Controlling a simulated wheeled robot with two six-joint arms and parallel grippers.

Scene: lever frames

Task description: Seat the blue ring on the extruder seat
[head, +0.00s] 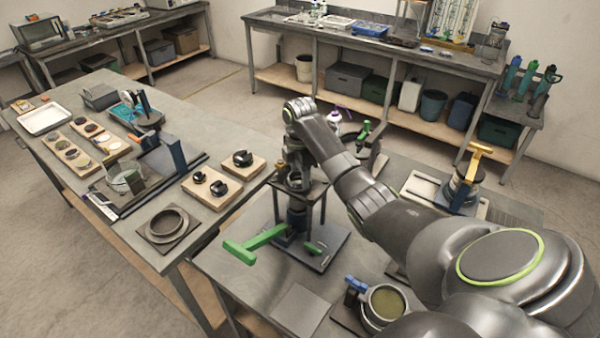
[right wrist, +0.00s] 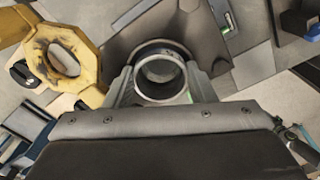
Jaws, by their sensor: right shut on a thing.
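My right gripper (right wrist: 161,88) points down and is shut on a round ring (right wrist: 160,94). The ring looks grey in the right wrist view, so I cannot confirm that it is blue. A wider dark round rim shows just beyond it; I cannot tell whether the two touch. In the head view my right gripper (head: 295,188) is inside a dark post frame (head: 323,207) with a green lever (head: 255,241), on a dark base plate (head: 322,257). The extruder seat is hidden or not distinct there. My left gripper is not in view.
A yellow-handled press (head: 467,180) stands at the right. A round pot with a blue clamp (head: 385,302) is at the front. A flat grey plate (head: 301,310) lies front left of the frame. The left table (head: 215,215) holds wooden blocks and trays.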

